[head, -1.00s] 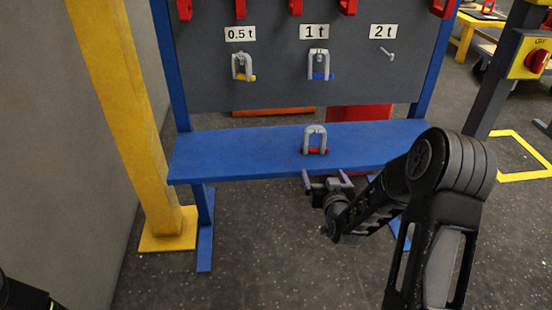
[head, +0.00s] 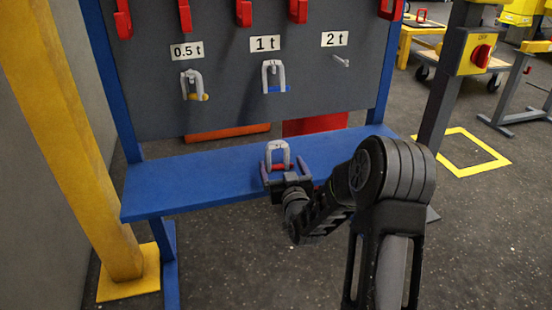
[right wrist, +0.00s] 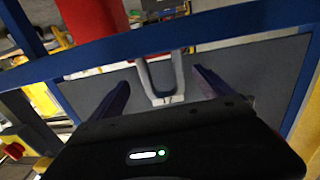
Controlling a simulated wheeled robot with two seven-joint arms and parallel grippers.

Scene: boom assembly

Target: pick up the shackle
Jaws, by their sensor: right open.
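The shackle (head: 278,152) is a grey U-shaped bow with a red pin at its foot. It stands upright on the blue shelf (head: 170,183), bow up. My right gripper (head: 283,168) is open at the shelf's front edge, its purple fingers to either side of the shackle's lower part. In the right wrist view the picture looks upside down; the grey shackle bow (right wrist: 148,80) shows between the open fingers (right wrist: 163,88). Its pin is not clear there, and I cannot tell if a finger touches it. My left gripper is out of view.
Behind the shelf is a grey panel (head: 225,110) with labels and two hung shackles, one with a yellow pin (head: 191,85) and one with a blue pin (head: 274,77). The 2 t peg (head: 341,61) is bare. A yellow post (head: 85,150) stands left.

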